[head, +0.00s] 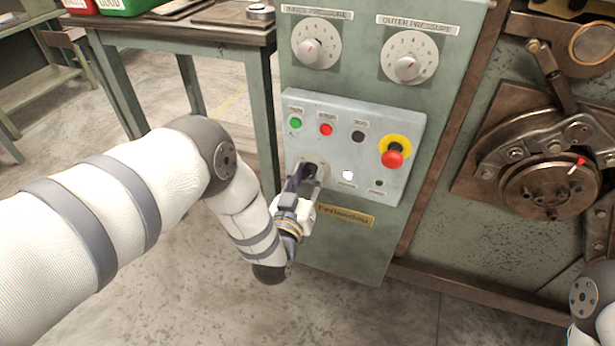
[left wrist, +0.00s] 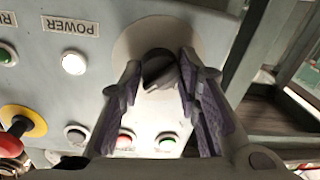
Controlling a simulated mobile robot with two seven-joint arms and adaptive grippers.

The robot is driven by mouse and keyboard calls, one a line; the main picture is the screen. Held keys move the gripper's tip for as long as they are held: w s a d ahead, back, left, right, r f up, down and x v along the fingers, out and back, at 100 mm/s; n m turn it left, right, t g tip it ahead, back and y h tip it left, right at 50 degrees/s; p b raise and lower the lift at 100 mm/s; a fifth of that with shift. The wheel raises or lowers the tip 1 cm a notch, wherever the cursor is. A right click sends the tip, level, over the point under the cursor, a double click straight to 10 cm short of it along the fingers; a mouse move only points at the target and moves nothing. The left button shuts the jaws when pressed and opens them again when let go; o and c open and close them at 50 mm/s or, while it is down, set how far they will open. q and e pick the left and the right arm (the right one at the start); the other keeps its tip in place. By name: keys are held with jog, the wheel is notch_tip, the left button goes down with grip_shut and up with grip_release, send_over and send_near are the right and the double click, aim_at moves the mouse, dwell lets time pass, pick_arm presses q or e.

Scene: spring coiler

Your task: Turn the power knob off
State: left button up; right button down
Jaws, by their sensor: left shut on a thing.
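The power knob (left wrist: 157,68) is a dark knob on a pale round plate, seen in the left wrist view beside the POWER label (left wrist: 70,26) and a lit white lamp (left wrist: 74,63). My left gripper (left wrist: 160,78) has its two fingers on either side of the knob and is shut on it. In the head view my left gripper (head: 308,175) reaches the lower left of the grey control panel (head: 390,118) and partly hides the knob. The white lamp (head: 348,175) looks lit there too. My right gripper is out of view; only a bit of the right arm shows at the lower right.
A red emergency button (head: 392,159) on a yellow ring sits at the panel's right. Green (head: 295,123), red (head: 326,129) and black (head: 358,136) buttons line its top. Two pressure dials (head: 316,44) are above. A table (head: 225,30) stands at the left, the coiler machinery (head: 550,185) at the right.

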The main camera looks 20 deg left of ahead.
pick_arm(q)
jog(key=shift+n, duration=0.3)
jog(key=n, duration=0.8)
jog(key=shift+n+g, duration=0.3)
jog(key=shift+n, duration=0.1)
jog(key=n+h, duration=0.1)
jog(key=n, duration=0.3)
jog(key=shift+a, duration=0.1)
jog(key=shift+n+b, duration=0.7)
jog(key=shift+n, duration=1.1)
jog(key=shift+o, duration=0.2)
jog(key=o, duration=1.1)
jog(key=shift+o, duration=0.2)
